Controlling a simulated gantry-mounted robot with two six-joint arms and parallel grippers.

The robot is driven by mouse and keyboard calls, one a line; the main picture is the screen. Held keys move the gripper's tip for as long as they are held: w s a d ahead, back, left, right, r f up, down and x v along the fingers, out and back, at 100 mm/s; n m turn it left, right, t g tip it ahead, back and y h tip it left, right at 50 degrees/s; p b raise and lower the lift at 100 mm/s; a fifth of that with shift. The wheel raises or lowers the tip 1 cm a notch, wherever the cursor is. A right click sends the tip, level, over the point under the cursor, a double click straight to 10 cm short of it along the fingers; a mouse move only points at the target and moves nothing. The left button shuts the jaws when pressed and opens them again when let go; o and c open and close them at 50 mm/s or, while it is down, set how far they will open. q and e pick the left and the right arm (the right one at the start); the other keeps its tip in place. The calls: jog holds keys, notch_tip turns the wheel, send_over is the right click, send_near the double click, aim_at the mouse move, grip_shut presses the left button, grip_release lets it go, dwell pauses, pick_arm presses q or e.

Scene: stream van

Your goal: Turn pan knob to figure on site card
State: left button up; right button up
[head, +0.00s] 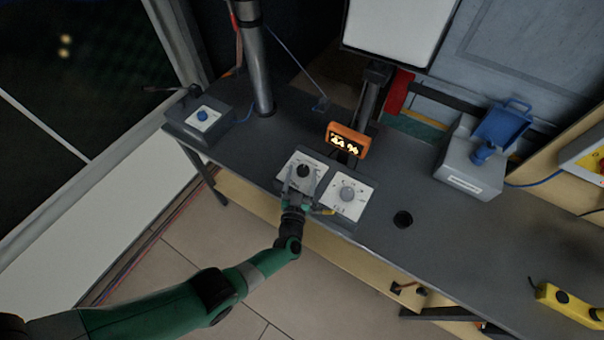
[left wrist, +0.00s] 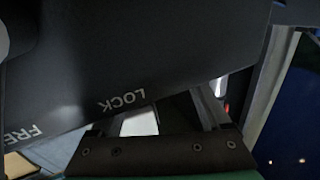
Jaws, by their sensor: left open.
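A control box on the bench carries two white dial plates. The left plate has a black knob (head: 303,170) and the right plate a grey knob (head: 348,193); their labels are too small to read, so I cannot tell which is the pan knob. My left gripper (head: 301,181) is open at the near side of the black knob; whether it touches the knob is unclear. An orange display (head: 347,141) behind the box shows lit characters, apparently 22 %. In the left wrist view a dark panel (left wrist: 130,60) reads LOCK and FREE. I cannot make out a site card.
A grey box with a blue lid (head: 472,162) stands at the right, and a yellow device (head: 567,304) lies at the lower right.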

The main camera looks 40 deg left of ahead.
pick_arm(q)
jog(key=shift+s+d+r, duration=0.1)
jog(key=shift+s+d, duration=0.15)
jog(key=shift+s, duration=0.1)
jog(key=p+v, duration=0.4)
jog(key=v, duration=0.6)
jog(key=shift+s+d, duration=0.2)
jog(key=shift+s, duration=0.1)
